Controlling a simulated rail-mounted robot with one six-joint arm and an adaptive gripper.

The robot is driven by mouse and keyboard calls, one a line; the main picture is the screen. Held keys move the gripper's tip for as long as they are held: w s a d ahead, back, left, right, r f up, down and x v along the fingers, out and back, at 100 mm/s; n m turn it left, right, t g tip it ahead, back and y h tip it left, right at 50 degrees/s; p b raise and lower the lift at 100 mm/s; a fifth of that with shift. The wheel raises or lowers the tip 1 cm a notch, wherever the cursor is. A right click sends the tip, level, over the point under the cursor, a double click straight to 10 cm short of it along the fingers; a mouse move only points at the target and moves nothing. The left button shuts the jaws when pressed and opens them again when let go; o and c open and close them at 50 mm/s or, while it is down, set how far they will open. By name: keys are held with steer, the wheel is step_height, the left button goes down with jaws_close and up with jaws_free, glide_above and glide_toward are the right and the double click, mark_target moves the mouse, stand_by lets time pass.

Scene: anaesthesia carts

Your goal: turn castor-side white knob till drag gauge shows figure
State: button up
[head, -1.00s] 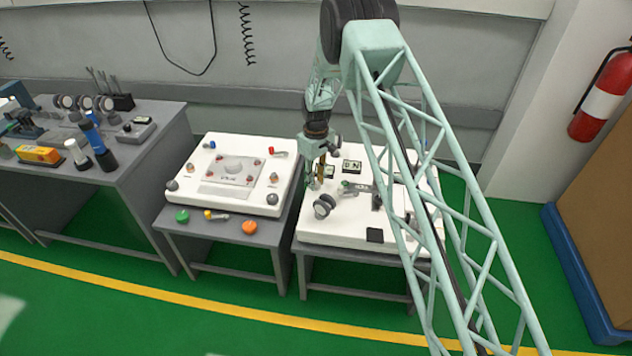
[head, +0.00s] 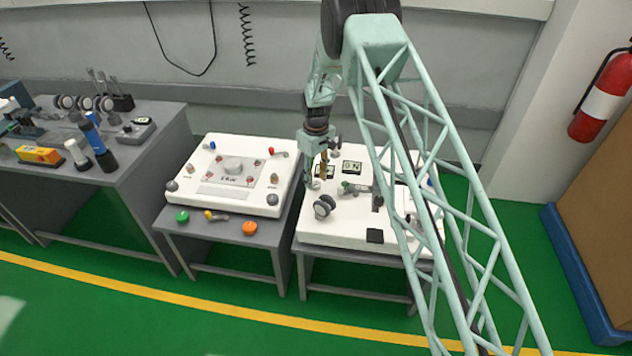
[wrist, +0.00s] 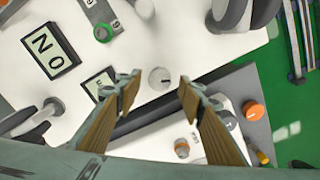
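A white knob (wrist: 160,78) with a dark pointer mark sits near the edge of the white board (wrist: 205,55) in the wrist view, and shows small in the head view (head: 314,184). My gripper (wrist: 156,88) is open, with its two wooden fingers apart on either side of the knob in the picture. I see no contact. A dark castor wheel (head: 324,206) stands at the board's front left. A large display (wrist: 50,50) shows bold characters like "NO". A smaller display (wrist: 97,84) is partly hidden by a finger, and its figure cannot be read.
A green-ringed knob (wrist: 102,32) stands near the displays. A second white board (head: 190,152) with several knobs lies on the bench to the left. A grey bench (head: 150,135) with tools is further left. A fire extinguisher (head: 602,98) hangs at the far right.

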step_height(320, 180, up, 10)
steer(key=shift+r, duration=0.2)
stand_by(0.4)
stand_by(0.4)
step_height(320, 180, up, 23)
steer(key=m+t, duration=0.1)
steer(key=m, duration=0.1)
glide_above(316, 184)
steer(key=s+d, duration=0.6)
steer(key=s, duration=0.2)
steer(key=s+d+r+m+t, duration=0.1)
steer(key=s+d+r, duration=0.2)
steer(key=s+r, duration=0.5)
steer(key=s+d+r+m, duration=0.1)
steer(key=s+d+r, duration=0.3)
steer(key=s+r, duration=0.5)
steer(key=s+d+r+m+t, duration=0.15)
steer(key=s+r, duration=0.25)
steer(key=s, duration=0.7)
steer(key=s+d+r+m+g, duration=0.1)
steer(key=s+d+r, duration=0.25)
steer(key=s, duration=0.65)
steer(key=s+d+f+m+t, duration=0.1)
steer(key=s+d+f+m, duration=0.1)
steer(key=s, duration=1.8)
steer(key=shift+d, duration=0.15)
